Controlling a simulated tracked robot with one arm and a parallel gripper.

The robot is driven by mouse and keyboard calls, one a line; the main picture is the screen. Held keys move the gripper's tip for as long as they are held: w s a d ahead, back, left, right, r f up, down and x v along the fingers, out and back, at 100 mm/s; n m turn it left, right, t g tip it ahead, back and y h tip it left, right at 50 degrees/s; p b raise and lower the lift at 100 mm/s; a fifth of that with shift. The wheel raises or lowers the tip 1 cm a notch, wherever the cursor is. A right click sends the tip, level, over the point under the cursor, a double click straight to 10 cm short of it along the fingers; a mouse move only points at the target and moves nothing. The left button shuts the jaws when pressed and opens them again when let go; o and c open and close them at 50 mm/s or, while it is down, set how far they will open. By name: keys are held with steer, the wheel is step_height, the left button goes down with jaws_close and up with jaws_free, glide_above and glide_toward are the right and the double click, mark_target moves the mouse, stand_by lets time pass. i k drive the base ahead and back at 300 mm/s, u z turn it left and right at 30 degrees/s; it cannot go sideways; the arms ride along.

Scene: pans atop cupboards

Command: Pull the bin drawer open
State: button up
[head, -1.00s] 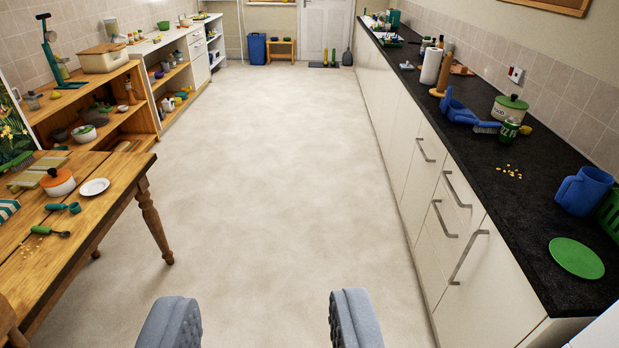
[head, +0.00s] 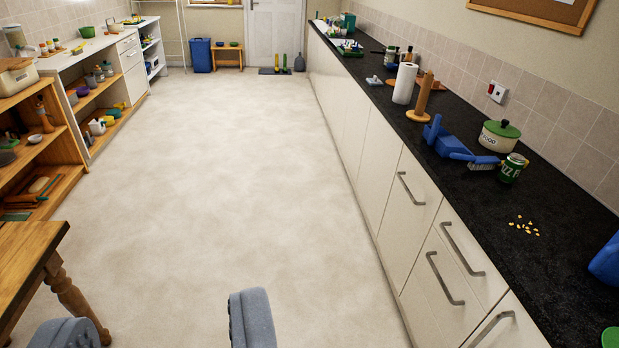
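Cream cupboard fronts run along the right under a black worktop, all shut. Several have grey bar handles: a far upper front (head: 406,212) with one handle (head: 411,188), a nearer upper drawer (head: 482,268) with a handle (head: 461,250), and a lower front (head: 428,300) with a handle (head: 444,279). Another handle (head: 490,330) shows at the bottom edge. I cannot tell which front is the bin drawer. My gripper (head: 158,326) is open and empty at the bottom left, its grey fingers wide apart, over the floor and left of the fronts, touching none.
The pale floor (head: 220,170) is clear between the cupboards and the wooden table (head: 30,255) at left. On the black worktop (head: 465,205) stand a green-lidded pot (head: 497,137), a can (head: 511,168), a blue dustpan (head: 445,143) and a paper roll (head: 404,84). A blue bin (head: 201,56) stands far off.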

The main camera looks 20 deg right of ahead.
mark_target(415, 201)
steer(key=z, duration=0.2)
steer(key=i, duration=1.25)
steer(key=z, duration=0.45)
steer(key=i, duration=1.15)
steer(key=z, duration=0.3)
